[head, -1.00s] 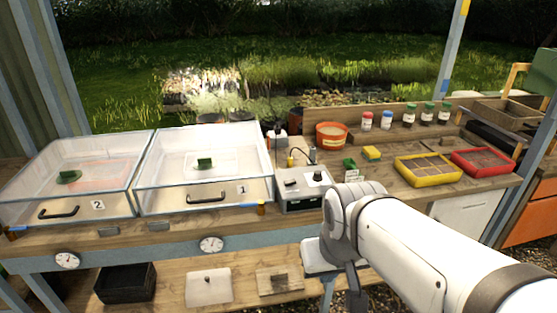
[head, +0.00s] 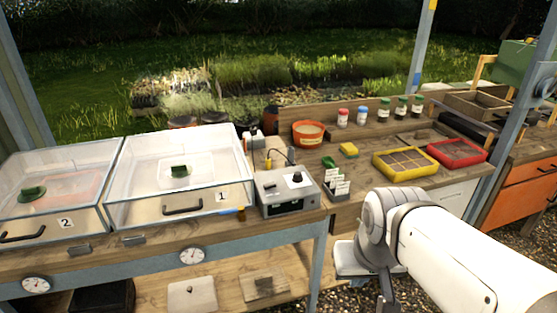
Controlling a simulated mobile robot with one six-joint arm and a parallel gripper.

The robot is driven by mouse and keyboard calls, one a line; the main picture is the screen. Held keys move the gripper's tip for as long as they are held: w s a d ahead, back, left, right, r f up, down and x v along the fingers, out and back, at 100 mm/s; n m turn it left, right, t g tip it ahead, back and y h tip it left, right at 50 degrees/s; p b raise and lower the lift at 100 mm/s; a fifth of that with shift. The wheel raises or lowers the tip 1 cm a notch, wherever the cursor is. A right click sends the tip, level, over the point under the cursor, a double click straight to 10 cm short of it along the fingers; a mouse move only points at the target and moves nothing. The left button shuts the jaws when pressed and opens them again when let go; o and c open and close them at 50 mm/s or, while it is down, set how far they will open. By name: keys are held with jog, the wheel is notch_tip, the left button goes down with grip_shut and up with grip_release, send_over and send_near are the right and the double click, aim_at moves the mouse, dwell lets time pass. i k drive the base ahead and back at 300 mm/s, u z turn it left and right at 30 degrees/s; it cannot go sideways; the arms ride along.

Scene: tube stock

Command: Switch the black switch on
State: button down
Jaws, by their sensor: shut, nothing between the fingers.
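A grey control box (head: 290,208) stands on the bench, right of the clear lidded case marked 1. A small black switch (head: 269,186) is on the left of its top face, and a dark round knob (head: 297,178) is to the right. The switch is too small to tell which way it is set. My white arm reaches in from the lower right, and its bent joint is right of the box and apart from it. My gripper's fingers do not show.
Clear case 1 (head: 133,205) and clear case 2 (head: 33,228) fill the left of the bench. A label holder (head: 337,186), yellow sponge (head: 349,150), orange pot (head: 308,134), yellow tray (head: 378,171) and red tray (head: 432,154) stand to the right. A blue post (head: 508,130) rises at the right.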

aim_at(266, 186)
jog(key=u, duration=0.05)
jog(key=i, duration=1)
jog(key=z, duration=0.05)
